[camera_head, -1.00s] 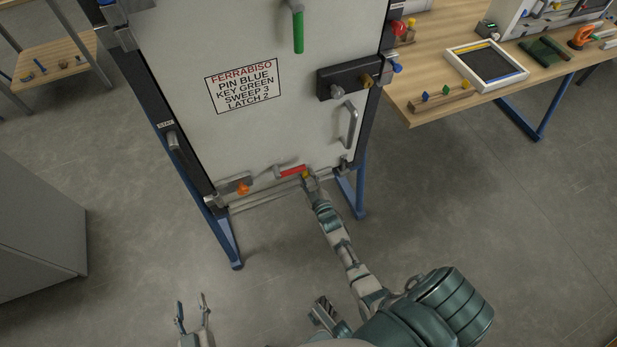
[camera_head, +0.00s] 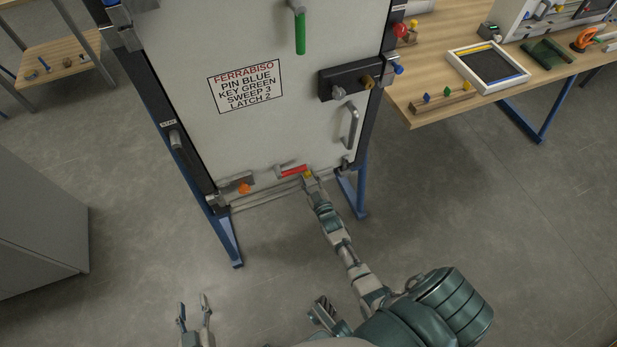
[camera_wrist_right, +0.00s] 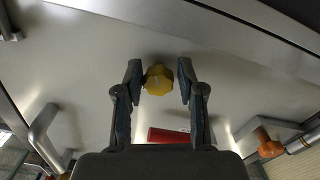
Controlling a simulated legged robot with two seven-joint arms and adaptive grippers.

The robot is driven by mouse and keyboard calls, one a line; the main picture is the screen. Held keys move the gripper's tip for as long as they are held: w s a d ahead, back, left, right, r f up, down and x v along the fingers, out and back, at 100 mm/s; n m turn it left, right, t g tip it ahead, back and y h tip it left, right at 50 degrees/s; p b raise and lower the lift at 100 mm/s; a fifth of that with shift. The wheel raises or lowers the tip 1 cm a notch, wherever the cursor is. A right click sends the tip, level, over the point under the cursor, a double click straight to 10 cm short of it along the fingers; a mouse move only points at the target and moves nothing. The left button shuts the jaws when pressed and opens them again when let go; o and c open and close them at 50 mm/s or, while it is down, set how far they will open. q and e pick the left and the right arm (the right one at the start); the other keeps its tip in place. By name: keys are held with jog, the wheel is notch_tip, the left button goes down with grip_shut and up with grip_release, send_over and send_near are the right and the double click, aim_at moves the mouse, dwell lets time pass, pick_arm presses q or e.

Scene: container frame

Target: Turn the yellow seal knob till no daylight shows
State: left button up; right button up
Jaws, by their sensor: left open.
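The yellow seal knob (camera_head: 308,174) sits low on the white door (camera_head: 230,130), right of a red handle (camera_head: 292,170). In the right wrist view the knob (camera_wrist_right: 158,79) is faceted and lies between the fingertips of my right gripper (camera_wrist_right: 160,80). A finger stands on each side of it, with a narrow gap showing at the right finger; contact on the left is unclear. In the head view my right gripper (camera_head: 311,183) partly covers the knob. My left gripper (camera_head: 194,304) is open and empty, low in the picture. Whether daylight shows at the seal I cannot tell.
An orange knob (camera_head: 244,187) is at the door's lower left. A grey door handle (camera_head: 350,125) and a dark latch block (camera_head: 345,80) are at right. A wooden table (camera_head: 430,85) with a framed tray stands to the right. The floor in front is clear.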

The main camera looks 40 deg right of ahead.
jog(key=shift+o, duration=1.1)
jog(key=shift+f, duration=0.1)
jog(key=shift+w, duration=0.1)
jog(key=shift+r, duration=0.2)
jog(key=v, duration=1.2)
jog(key=shift+f, duration=0.2)
jog(key=shift+d, duration=0.15)
